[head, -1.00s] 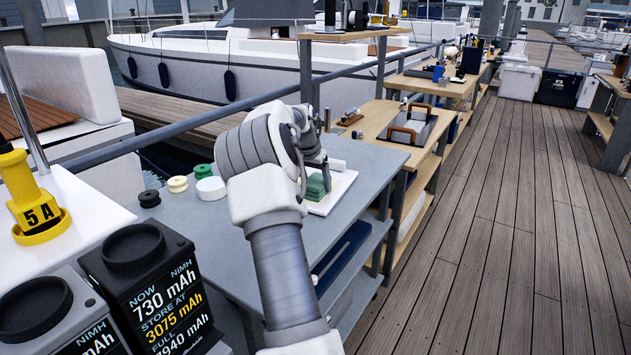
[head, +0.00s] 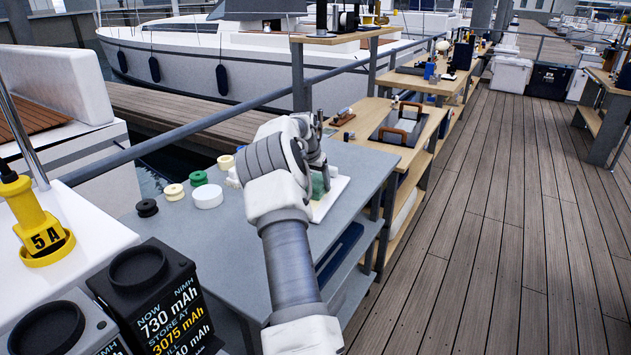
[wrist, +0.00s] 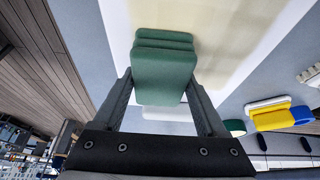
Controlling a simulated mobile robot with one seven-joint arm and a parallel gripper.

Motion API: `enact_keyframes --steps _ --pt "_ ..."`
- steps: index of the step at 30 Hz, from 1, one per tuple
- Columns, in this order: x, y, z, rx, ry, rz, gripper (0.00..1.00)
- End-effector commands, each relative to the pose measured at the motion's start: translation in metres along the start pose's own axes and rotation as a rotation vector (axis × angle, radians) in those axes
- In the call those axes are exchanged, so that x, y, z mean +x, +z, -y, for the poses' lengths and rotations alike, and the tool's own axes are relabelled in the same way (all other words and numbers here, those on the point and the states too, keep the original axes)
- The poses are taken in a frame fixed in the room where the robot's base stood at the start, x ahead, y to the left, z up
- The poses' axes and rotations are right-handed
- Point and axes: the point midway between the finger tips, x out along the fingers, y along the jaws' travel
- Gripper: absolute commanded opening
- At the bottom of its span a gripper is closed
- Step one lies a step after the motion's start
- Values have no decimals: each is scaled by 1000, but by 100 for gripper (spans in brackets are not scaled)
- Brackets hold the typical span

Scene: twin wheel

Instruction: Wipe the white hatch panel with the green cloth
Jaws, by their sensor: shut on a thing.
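My gripper (wrist: 160,85) is shut on the green cloth (wrist: 165,70), a thick folded pad held between both fingers. The cloth lies over the white hatch panel (wrist: 268,50) and appears to touch it. A pale yellowish smear (wrist: 225,35) covers part of the panel beside and beyond the cloth in the wrist view. In the head view, my gripper (head: 318,170) is above the panel (head: 338,188) on the grey bench, and hides much of the cloth (head: 317,190).
The grey bench (head: 225,240) holds a white round tub (head: 208,196) and several small spools left of my arm. A yellow and blue object (wrist: 275,114) lies beside the panel. A wooden bench (head: 372,135) stands beyond. The deck at right is clear.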

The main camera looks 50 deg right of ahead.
Motion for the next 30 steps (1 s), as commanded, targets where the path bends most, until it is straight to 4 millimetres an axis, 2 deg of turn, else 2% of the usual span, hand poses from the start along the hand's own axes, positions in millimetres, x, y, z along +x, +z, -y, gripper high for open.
enact_keyframes --steps 6,15,30 --pt "0 -16 0 0 3 2 30" --pt "12 -40 0 -1 2 3 30" --pt "19 -40 1 1 0 2 30"
